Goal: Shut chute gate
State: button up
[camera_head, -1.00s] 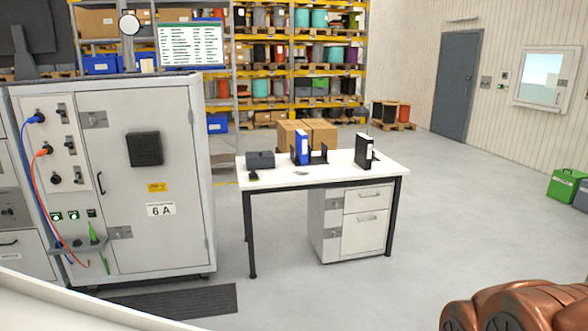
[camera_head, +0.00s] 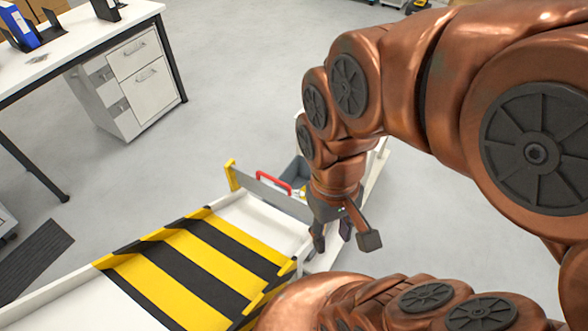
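The chute (camera_head: 240,213) is a white channel with low side walls, running from lower left toward the middle of the head view. A grey panel (camera_head: 258,189), which looks like the chute gate, stands across its far end beside a yellow post (camera_head: 231,176). A red handle (camera_head: 273,181) shows at the panel's top edge. My gripper (camera_head: 345,243) points down, to the right of the panel and apart from the red handle. Its fingers are spread and nothing is between them. My wrist hides the panel's right end, and I cannot tell how far the gate is open.
A grey bin (camera_head: 297,174) sits behind the panel. A white table (camera_head: 70,42) with drawers (camera_head: 133,85) stands at upper left.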

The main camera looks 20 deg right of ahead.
aim_at(294, 205)
jog(key=z, duration=0.15)
jog(key=k, duration=0.5)
jog(key=z, duration=1)
jog(key=k, duration=0.5)
jog(key=u, duration=0.5)
jog(key=i, duration=0.95)
jog(key=u, duration=0.1)
jog(key=k, duration=1.05)
jog(key=z, duration=0.15)
